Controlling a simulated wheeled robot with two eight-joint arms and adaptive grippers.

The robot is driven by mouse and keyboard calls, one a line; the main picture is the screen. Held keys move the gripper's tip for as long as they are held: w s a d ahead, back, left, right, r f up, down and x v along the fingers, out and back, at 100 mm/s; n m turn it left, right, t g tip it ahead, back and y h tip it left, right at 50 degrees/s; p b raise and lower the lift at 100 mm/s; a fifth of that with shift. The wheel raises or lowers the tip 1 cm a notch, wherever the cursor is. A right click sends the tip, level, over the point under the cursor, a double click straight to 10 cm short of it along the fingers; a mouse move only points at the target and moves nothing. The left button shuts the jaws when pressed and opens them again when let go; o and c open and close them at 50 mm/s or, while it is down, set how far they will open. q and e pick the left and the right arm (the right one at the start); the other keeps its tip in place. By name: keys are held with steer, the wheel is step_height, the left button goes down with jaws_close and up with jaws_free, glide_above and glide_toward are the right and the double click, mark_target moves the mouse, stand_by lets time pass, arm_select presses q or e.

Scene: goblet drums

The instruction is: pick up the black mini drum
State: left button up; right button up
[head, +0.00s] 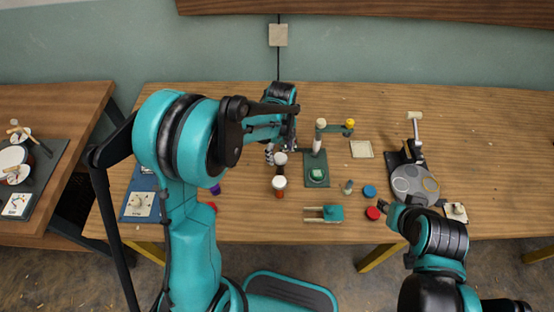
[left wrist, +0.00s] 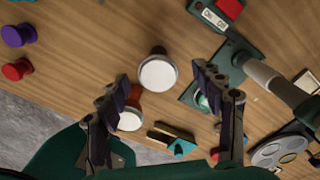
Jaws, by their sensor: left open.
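The black mini drum (head: 280,159), a small goblet drum with a white head and dark body, stands on the wooden table. In the left wrist view its white head (left wrist: 158,74) lies between my fingers, with no clear contact. My left gripper (head: 280,151) is open and empty, close above and beside this drum. A second white-headed drum with an orange-brown body (head: 279,188) stands just in front of it; it also shows in the left wrist view (left wrist: 130,120), near the left finger. My right gripper (head: 390,208) is near the table's front right; its jaws are unclear.
A green stand with a post (head: 317,160) is right of the drums. A green-and-wood tool (head: 324,213) lies in front. Blue (head: 369,191) and red (head: 373,212) knobs and a grey disc device (head: 415,183) are further right. A purple knob (head: 215,188) is left.

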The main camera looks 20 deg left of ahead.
arm_select(q)
step_height(320, 180, down, 3)
steer(key=shift+s+r+b, duration=0.1)
steer(key=shift+b, duration=0.45)
step_height(320, 180, down, 5)
steer(key=shift+s+d+r+b, duration=0.1)
steer(key=shift+b, duration=1.05)
steer(key=c, duration=1.4)
steer(key=shift+o, duration=0.2)
